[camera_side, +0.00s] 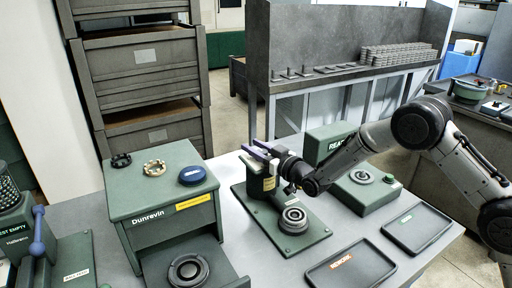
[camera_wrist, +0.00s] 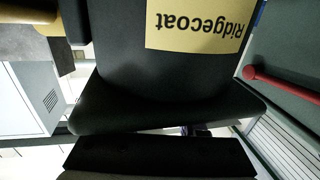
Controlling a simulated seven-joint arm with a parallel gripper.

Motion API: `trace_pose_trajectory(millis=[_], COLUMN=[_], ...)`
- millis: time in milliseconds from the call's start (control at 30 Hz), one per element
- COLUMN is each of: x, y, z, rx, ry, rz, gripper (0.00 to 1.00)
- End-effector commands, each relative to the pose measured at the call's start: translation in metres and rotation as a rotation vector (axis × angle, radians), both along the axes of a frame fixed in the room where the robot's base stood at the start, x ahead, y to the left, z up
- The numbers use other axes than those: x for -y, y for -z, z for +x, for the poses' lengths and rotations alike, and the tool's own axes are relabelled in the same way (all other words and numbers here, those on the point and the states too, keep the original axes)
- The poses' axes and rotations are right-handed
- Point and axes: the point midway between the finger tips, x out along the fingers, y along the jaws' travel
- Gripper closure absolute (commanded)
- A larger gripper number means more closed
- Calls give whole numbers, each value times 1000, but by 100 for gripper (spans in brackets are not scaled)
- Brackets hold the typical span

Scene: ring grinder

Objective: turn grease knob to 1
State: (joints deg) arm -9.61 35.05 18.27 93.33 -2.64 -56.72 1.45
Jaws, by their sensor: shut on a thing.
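A dark green upright unit with a pale yellow label (camera_side: 269,184) stands on a green base plate (camera_side: 293,240) in the side view. The label reads "Ridgecoat" upside down in the wrist view (camera_wrist: 195,24). My gripper (camera_side: 262,150) is at the top of this unit, shut on a part there. The fingers and wrist cover that part, so I cannot make out the grease knob, its marks or its setting. In the wrist view a dark body fills the middle and a black bar (camera_wrist: 160,156) crosses below it.
A round ringed part (camera_side: 293,219) sits in front of the unit. Two trays (camera_side: 350,270) (camera_side: 417,228) lie front right. A green machine (camera_side: 330,142) stands behind my arm.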

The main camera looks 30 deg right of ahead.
Motion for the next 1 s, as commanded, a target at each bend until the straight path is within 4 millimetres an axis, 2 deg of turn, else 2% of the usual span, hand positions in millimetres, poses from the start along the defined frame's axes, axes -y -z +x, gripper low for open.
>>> trace_pose_trajectory(millis=[400, 433, 600, 867, 1000], x=[-1, -1, -1, -1, 1], y=[-2, -2, -1, 0, 0], z=[0, 0, 0, -1, -7], rx=[2, 2, 1, 0, -1], ry=[-26, -25, -25, -25, -25], rz=[0, 0, 0, 0, 0], gripper=[100, 58, 30, 30, 30])
